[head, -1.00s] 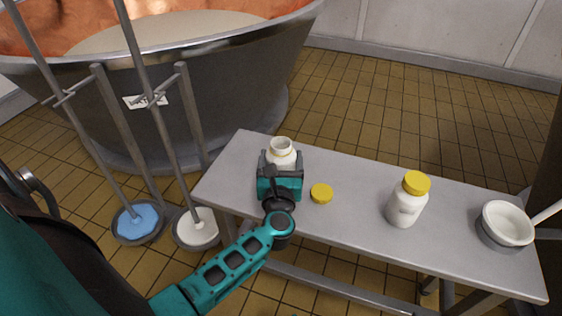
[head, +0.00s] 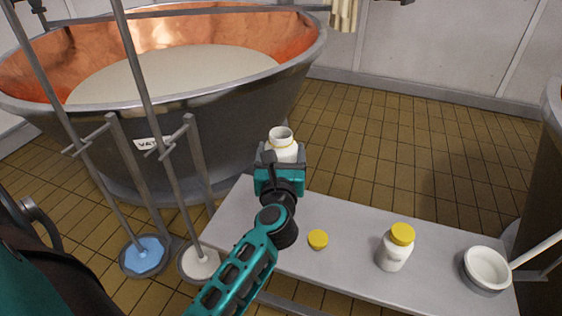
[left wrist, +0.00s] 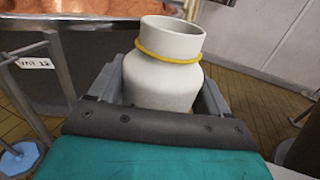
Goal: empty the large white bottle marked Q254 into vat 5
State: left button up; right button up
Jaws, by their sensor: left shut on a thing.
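My left gripper (head: 281,160) is shut on an open white bottle (head: 283,151) with a yellow ring round its neck. It holds the bottle upright, above the back edge of the bench. The bottle also shows in the left wrist view (left wrist: 161,84) between the fingers; no marking shows on its visible side. A large steel vat (head: 235,125) with a copper inside and pale liquid (head: 170,75) stands behind and left of the bottle. My right gripper is out of view.
On the grey bench (head: 345,222) lie a loose yellow cap (head: 318,239), a white bottle with yellow cap (head: 396,247) and a white, long-handled dipper (head: 488,268). Poles with a blue disc (head: 146,254) and a white disc (head: 200,263) stand left. Tiled floor behind the bench is clear.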

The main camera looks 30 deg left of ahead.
aim_at(281, 144)
pick_arm(q)
jog(key=b, duration=0.2)
jog(key=shift+f+b, duration=0.15)
jog(key=shift+b, duration=0.2)
jog(key=shift+f+b, duration=0.1)
jog(key=shift+b, duration=0.2)
notch_tip(281, 144, up, 5)
jog(key=p, duration=0.4)
jog(key=shift+r, duration=0.2)
jog(key=shift+f, duration=0.1)
